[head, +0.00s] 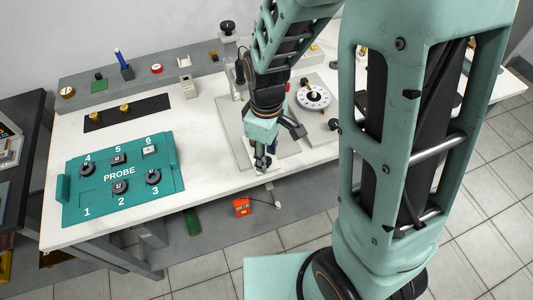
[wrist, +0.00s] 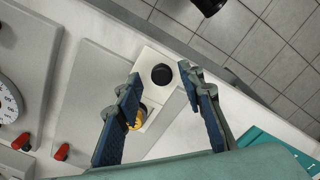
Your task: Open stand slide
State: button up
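My gripper (head: 278,150) is over the front edge of the white bench, at the grey base plate. In the wrist view my gripper (wrist: 161,76) is open, with its two blue-padded fingers apart. Between and below them is a pale block (wrist: 150,60) with a round black knob (wrist: 162,74) and a brass-coloured knob (wrist: 137,119); it looks like part of the stand, but I cannot tell for sure which piece is the slide. The brass knob is close beside the left finger, partly covered. No contact can be made out. In the head view my arm hides much of the stand (head: 229,55).
A teal PROBE tray (head: 75,209) with several black pieces lies left on the bench. A dial (head: 313,96) is to the right of my gripper; red levers (wrist: 61,152) show in the wrist view. A red box (head: 241,207) is below the bench edge. The bench between tray and plate is clear.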

notch_tip(320, 180, up, 12)
dwell(0.7)
